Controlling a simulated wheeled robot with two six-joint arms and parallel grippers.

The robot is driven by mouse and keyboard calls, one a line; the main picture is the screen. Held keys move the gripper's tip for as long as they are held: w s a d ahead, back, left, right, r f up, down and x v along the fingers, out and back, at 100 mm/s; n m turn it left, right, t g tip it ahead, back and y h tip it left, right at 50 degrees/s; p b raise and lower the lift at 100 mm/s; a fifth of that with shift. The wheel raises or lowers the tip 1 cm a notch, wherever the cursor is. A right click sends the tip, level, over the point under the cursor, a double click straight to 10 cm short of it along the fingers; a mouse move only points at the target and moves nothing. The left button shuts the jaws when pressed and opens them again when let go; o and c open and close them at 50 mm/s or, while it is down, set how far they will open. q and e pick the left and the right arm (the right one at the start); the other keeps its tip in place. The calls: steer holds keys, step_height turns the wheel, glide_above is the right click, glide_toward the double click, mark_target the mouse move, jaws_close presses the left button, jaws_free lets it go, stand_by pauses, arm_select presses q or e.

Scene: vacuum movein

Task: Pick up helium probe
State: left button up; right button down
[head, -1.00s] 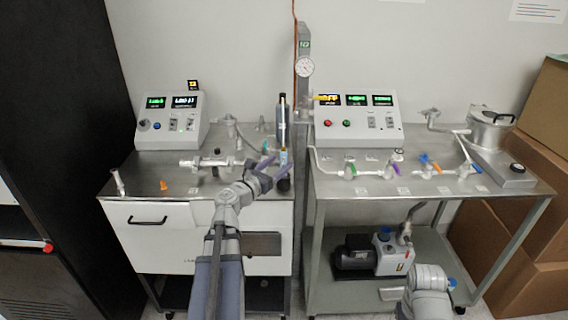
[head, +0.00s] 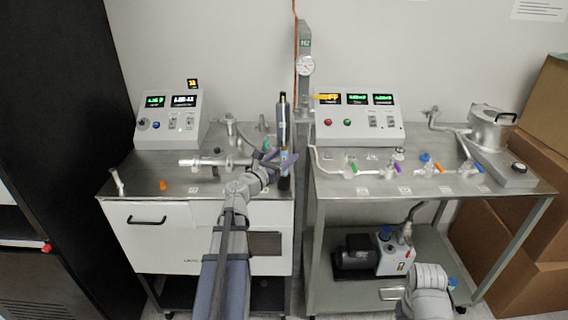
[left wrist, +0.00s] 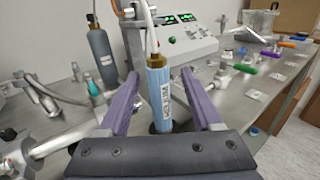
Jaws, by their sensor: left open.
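In the head view the probe (head: 284,156) is small and partly covered by my gripper at the right edge of the left cart. My left gripper (head: 279,157) is open, its purple fingers on either side of the probe; in the left wrist view the gripper (left wrist: 159,76) shows gaps at both sides. The right gripper is out of view; only part of that arm shows.
A dark gas bottle (head: 282,118) stands behind the probe. The left cart (head: 135,183) carries a control box (head: 170,118) and metal pipe fittings (head: 205,162). The right cart (head: 330,187) holds another control box (head: 358,117), valves and a metal vessel (head: 490,128).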

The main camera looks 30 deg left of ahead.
arm_select(q)
steer(key=w, duration=0.3)
steer(key=shift+w, duration=0.3)
steer(key=shift+s, duration=0.1)
jaws_close()
